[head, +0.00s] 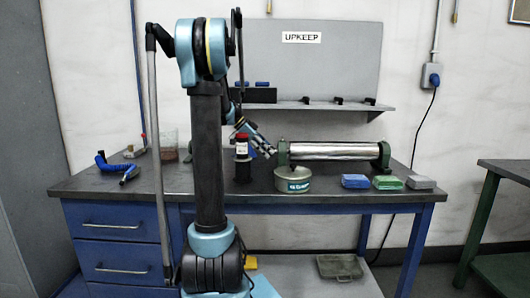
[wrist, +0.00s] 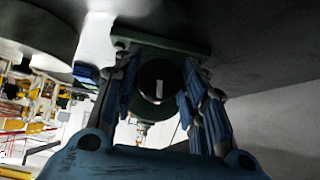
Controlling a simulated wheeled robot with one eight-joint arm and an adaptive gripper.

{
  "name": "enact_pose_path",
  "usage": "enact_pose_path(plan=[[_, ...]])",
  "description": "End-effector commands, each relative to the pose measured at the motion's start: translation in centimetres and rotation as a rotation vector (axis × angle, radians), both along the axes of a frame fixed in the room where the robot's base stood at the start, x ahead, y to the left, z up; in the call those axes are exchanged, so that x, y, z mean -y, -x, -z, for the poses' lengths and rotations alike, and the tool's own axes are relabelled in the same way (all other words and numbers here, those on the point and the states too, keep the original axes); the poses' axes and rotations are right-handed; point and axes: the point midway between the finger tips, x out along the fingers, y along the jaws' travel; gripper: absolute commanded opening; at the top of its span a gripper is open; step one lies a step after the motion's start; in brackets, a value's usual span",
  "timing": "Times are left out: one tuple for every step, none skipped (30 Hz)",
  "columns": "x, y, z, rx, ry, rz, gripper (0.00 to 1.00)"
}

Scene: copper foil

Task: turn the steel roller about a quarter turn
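The steel roller (head: 333,151) is a shiny horizontal cylinder on the bench, between a green left end bracket (head: 282,157) and a green right one (head: 384,156). My gripper (head: 270,150) reaches down from the left to the roller's left end. In the wrist view my gripper (wrist: 158,98) has its fingers spread, one on each side of a dark round end knob (wrist: 158,80) with a short pale mark, roughly upright in that picture. The knob sits before a dark green bracket plate (wrist: 165,43). Finger contact is not clear. The roller's body is hidden in the wrist view.
A round green tin (head: 292,180) stands just below the roller's left end. A dark bottle with a red cap (head: 242,150) stands left of my gripper. Blue (head: 355,181), green (head: 387,183) and grey (head: 420,182) blocks lie at the right. A shelf (head: 330,106) is behind.

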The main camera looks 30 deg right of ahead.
Motion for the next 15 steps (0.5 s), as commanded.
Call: enact_pose_path(plan=[[0.07, -0.12, -0.03, 0.001, 0.001, -0.001, 0.15], [0.08, -0.13, -0.03, 0.001, 0.001, -0.001, 0.15], [0.09, -0.14, -0.04, 0.001, 0.001, -0.001, 0.15], [0.11, -0.15, -0.03, 0.001, 0.0, -0.002, 0.15], [0.13, -0.17, -0.04, -0.002, 0.0, -0.002, 0.15], [0.16, -0.19, -0.04, -0.008, -0.004, -0.002, 0.15], [0.19, -0.23, -0.03, -0.015, -0.008, -0.003, 0.15], [0.2, -0.24, -0.04, -0.024, -0.014, -0.002, 0.15], [0.22, -0.24, -0.03, -0.04, -0.022, -0.002, 0.15], [0.25, -0.28, -0.03, -0.053, -0.03, -0.003, 0.15], [0.27, -0.3, -0.03, -0.066, -0.038, -0.002, 0.15], [0.29, -0.33, -0.03, -0.083, -0.049, -0.001, 0.15], [0.29, -0.35, -0.03, -0.093, -0.056, -0.002, 0.15], [0.29, -0.34, -0.04, -0.101, -0.061, -0.002, 0.15], [0.27, -0.32, -0.05, -0.108, -0.065, -0.003, 0.15]])
